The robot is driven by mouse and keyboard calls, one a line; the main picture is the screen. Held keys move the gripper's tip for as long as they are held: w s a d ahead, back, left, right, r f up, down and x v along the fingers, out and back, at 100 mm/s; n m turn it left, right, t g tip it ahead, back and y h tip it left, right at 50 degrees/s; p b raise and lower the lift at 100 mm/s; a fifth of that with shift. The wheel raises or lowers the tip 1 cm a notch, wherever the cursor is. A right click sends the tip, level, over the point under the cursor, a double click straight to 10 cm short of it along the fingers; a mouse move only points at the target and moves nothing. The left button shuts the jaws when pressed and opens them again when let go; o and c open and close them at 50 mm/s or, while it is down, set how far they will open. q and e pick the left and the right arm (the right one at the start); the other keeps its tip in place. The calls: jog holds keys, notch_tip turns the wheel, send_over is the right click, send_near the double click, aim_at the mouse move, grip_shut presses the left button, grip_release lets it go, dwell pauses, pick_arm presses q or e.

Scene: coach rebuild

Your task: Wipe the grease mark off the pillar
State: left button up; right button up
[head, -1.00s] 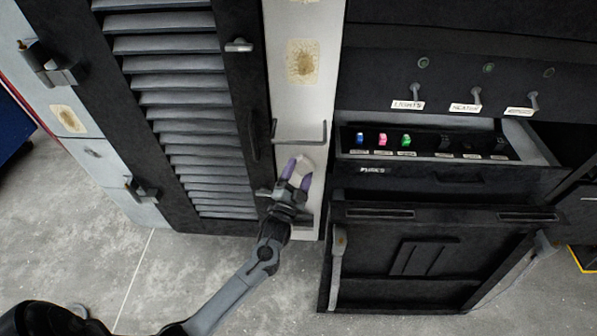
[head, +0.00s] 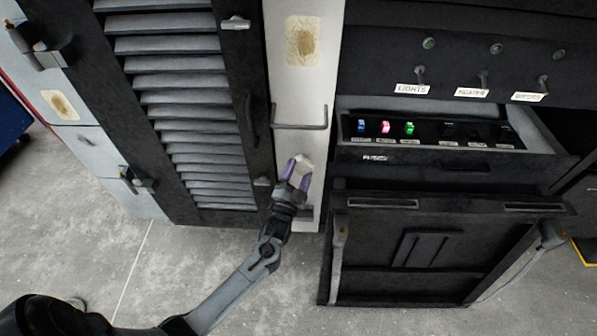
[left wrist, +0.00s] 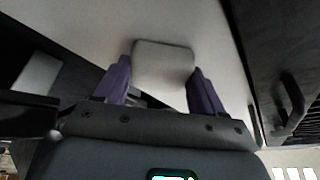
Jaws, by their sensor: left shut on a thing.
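The white pillar (head: 295,85) stands between the louvred door and the dark cabinet. A brown, yellowish grease mark (head: 302,42) is high on it. My left gripper (head: 295,172), with purple fingers, is in front of the pillar's lower part, below the mark. It is shut on a pale block-like pad (head: 305,166). In the left wrist view the pad (left wrist: 163,65) sits between the two fingertips, with a pale surface behind it. I cannot tell whether the pad touches the pillar. My right gripper is not in view.
A grey bar (head: 300,126) crosses the pillar between the gripper and the mark. The louvred door (head: 180,100) is at left. An open drawer with coloured fuses (head: 385,127) juts out at right, above a lowered black panel (head: 430,250). Another brownish patch (head: 60,105) is on the far-left panel.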

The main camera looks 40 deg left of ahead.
pick_arm(q)
jog(key=shift+d+r, duration=0.1)
jog(key=shift+s+d+p, duration=0.15)
jog(key=shift+s+p, duration=0.1)
jog(key=shift+p, duration=0.15)
jog(key=s+d+p, duration=0.2)
jog(key=shift+s+d, duration=0.1)
jog(key=shift+s, duration=0.25)
jog(key=shift+s+d+p, duration=0.35)
jog(key=shift+s+d, duration=0.2)
jog(key=shift+s, duration=0.2)
jog(key=shift+s+d+p, duration=0.7)
jog(key=shift+s+d, duration=0.2)
jog(key=shift+s, duration=0.25)
